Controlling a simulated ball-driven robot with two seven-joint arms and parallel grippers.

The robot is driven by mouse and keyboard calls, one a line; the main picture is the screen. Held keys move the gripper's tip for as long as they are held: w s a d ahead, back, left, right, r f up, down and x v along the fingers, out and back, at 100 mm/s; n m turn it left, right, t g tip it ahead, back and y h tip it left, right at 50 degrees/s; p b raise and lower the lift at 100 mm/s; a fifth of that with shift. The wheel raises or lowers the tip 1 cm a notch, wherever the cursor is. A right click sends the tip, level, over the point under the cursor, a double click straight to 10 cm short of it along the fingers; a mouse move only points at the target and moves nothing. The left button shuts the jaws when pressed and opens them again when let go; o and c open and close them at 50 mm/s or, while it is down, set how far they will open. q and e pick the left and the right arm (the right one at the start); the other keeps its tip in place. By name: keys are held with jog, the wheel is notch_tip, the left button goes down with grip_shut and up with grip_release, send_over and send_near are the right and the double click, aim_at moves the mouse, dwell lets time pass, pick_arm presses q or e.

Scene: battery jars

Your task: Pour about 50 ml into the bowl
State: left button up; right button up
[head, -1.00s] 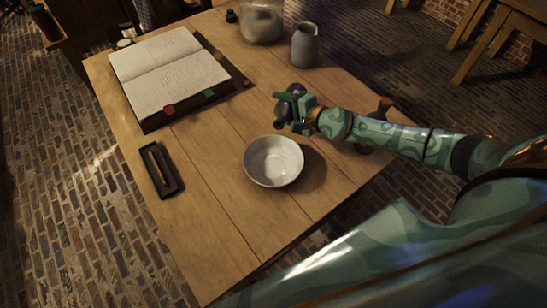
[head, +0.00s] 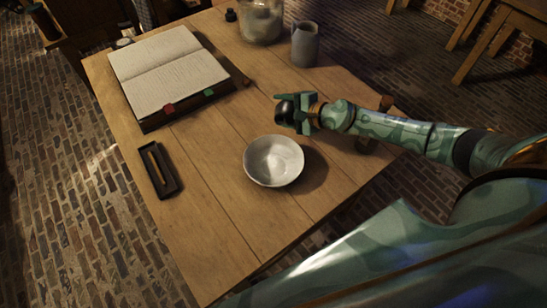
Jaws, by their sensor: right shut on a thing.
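A pale grey bowl (head: 273,161) stands upright on the wooden table, near the middle of the right part. Its inside looks pale, and I cannot tell whether it holds liquid. My right gripper (head: 288,112) is above the table, just beyond the bowl and apart from it. It is shut on a small dark vessel (head: 284,112), mostly hidden by the fingers. The vessel's tilt and contents are unclear, and no stream shows. My left gripper is not in view.
A grey pitcher (head: 305,45) and a large glass jar (head: 261,20) stand at the back. An open book (head: 165,72) lies at the left on a dark board, with a black pen tray (head: 160,170) nearer. The wooden table (head: 215,225) is clear in front of the bowl.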

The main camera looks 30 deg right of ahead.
aim_at(281, 104)
jog(key=shift+s+a+r+m+g+y+b, duration=0.5)
jog(key=shift+s+a+m+g+y+b, duration=0.15)
jog(key=shift+m, duration=0.55)
notch_tip(281, 104, down, 2)
jog(key=m+g+y+b, duration=0.1)
jog(key=b, duration=0.2)
notch_tip(281, 104, up, 6)
jog(key=m+y, duration=0.1)
jog(key=m+g+y, duration=0.1)
jog(key=m, duration=0.1)
jog(key=shift+w+r+g, duration=0.15)
jog(key=shift+g, duration=0.1)
jog(key=shift+r+m+y+b, duration=0.3)
jog(key=shift+r+y, duration=0.1)
jog(key=shift+y, duration=0.15)
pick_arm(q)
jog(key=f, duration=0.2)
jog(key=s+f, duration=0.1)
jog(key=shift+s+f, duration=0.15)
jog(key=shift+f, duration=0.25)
pick_arm(e)
jog(key=shift+r, duration=0.1)
